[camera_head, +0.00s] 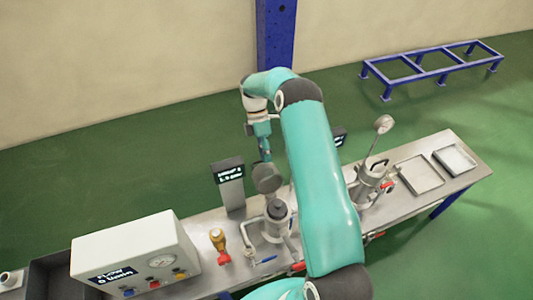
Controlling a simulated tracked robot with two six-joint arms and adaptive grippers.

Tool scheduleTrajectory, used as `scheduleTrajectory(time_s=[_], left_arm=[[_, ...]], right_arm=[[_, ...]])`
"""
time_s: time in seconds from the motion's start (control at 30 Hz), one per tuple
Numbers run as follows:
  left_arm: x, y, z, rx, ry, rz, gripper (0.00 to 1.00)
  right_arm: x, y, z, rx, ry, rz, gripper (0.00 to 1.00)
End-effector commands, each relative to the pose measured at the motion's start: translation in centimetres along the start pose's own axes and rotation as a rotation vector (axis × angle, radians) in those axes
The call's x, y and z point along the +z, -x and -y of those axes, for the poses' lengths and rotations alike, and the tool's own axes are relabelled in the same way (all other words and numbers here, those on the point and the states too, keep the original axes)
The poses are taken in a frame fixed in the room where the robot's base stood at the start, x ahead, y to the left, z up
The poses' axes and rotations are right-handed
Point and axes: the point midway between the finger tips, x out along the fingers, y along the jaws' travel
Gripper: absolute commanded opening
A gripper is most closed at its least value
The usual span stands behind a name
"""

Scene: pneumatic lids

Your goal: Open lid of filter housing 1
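A filter housing (277,222) stands on the steel bench, left of my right arm. A round grey lid (267,178) stands raised and tilted above its top. My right gripper (265,153) points down just above and behind this lid. Its fingers look narrow, and I cannot tell whether they touch the lid or are open. No housing number is clearly readable. My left gripper is not in view.
A display post (231,187) stands behind the near housing, and a second display shows partly behind my arm. A white control box (137,255) and a yellow-and-red valve (219,245) are to the left. Two shallow trays (420,174) (455,159) lie on the right end.

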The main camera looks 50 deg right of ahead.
Motion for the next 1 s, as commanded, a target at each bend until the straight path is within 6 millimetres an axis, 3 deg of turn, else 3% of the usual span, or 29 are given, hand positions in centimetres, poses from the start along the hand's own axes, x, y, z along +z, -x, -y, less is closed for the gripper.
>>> scheduleTrajectory(time_s=[0.17, 0.6, 1.0], left_arm=[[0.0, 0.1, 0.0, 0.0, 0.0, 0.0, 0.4], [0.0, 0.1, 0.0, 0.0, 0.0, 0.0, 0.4], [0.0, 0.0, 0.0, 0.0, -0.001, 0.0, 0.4]], right_arm=[[0.2, 1.0, -0.2, 0.005, -0.001, 0.001, 0.35], [-0.2, 6.5, -0.1, 0.0, 0.0, 0.002, 0.35], [-0.2, 7.4, 0.0, -0.002, 0.0, 0.002, 0.35]])
